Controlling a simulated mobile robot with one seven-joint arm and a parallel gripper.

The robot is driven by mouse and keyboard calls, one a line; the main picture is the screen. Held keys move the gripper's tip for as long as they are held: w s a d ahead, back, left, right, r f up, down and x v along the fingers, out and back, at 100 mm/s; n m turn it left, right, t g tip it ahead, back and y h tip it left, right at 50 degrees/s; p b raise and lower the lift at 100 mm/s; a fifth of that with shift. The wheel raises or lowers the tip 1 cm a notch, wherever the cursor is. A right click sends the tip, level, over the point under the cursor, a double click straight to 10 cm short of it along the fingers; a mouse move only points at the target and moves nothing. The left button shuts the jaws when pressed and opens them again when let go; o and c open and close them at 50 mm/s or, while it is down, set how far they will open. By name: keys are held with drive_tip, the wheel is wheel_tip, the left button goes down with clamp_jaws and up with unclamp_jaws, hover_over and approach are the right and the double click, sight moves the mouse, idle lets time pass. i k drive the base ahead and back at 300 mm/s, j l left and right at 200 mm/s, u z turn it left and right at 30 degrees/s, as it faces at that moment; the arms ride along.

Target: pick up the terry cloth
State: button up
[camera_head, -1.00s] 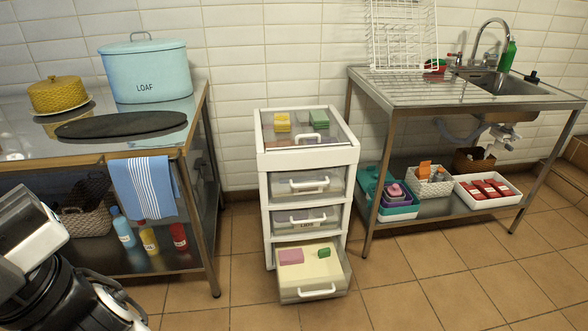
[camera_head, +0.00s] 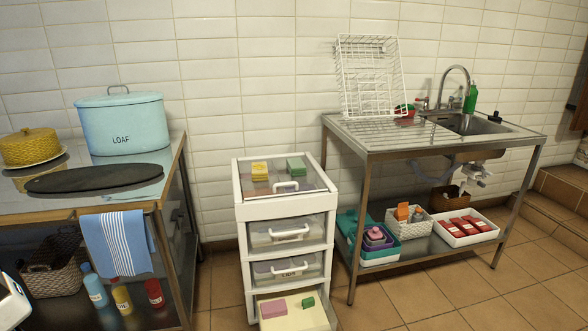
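A blue cloth with white stripes (camera_head: 117,246) hangs over the front edge of the steel table (camera_head: 176,170) at the left. It is the only thing that clearly looks like a cloth, though its weave is too small to make out. Its lower end hangs free above the table's lower shelf. Part of my arm, white and dark, shows at the lower left edge, to the left of the cloth and apart from it in the picture. My gripper's fingers do not show.
A blue loaf tin (camera_head: 123,122), a dark board (camera_head: 95,178) and a yellow domed dish (camera_head: 30,147) stand on the table. Several bottles (camera_head: 122,298) are below. A white drawer unit (camera_head: 240,211), its bottom drawer (camera_head: 322,322) open, stands between table and sink bench (camera_head: 345,131).

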sight(296, 167)
drive_tip(key=i+l+u, duration=0.45)
drive_tip(key=i+l, duration=0.3)
drive_tip(key=i, duration=0.25)
drive_tip(key=i+l+u, duration=0.45)
drive_tip(key=i+l, duration=0.4)
drive_tip(key=l, duration=0.2)
